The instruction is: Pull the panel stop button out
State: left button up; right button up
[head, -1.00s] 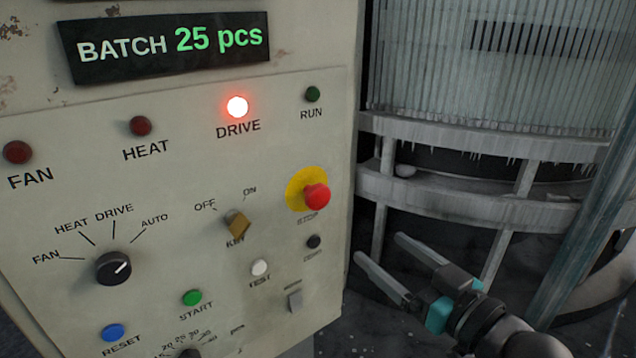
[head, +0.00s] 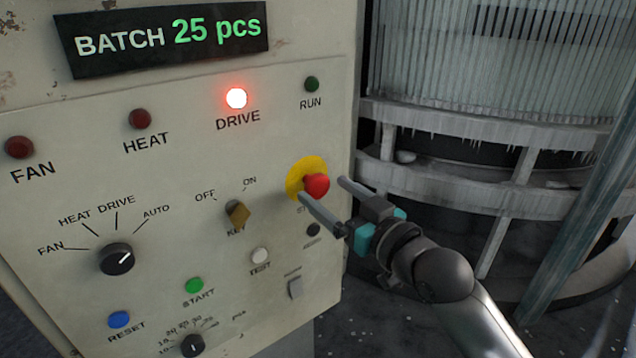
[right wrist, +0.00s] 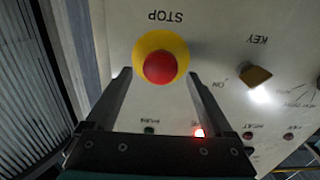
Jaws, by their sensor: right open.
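The red stop button (head: 316,186) stands on its yellow disc (head: 300,176) at the right side of the panel (head: 180,170). In the right wrist view the red button (right wrist: 160,67) shows on the yellow ring (right wrist: 140,47), with the word STOP upside down beyond it. My right gripper (head: 322,190) is open in front of the button. Its fingers (right wrist: 158,78) lie to either side of the red cap in the right wrist view, with gaps between; I cannot tell how deep they reach. My left gripper is not in view.
The brass key switch (head: 237,213) sits left of the stop button. A small black button (head: 313,230) and a white TEST button (head: 260,256) lie below. The DRIVE lamp (head: 236,98) is lit red. Machinery with glass tubing (head: 530,60) stands right of the panel.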

aim_at(321, 187)
jog(key=shift+x, duration=1.8)
grip_shut()
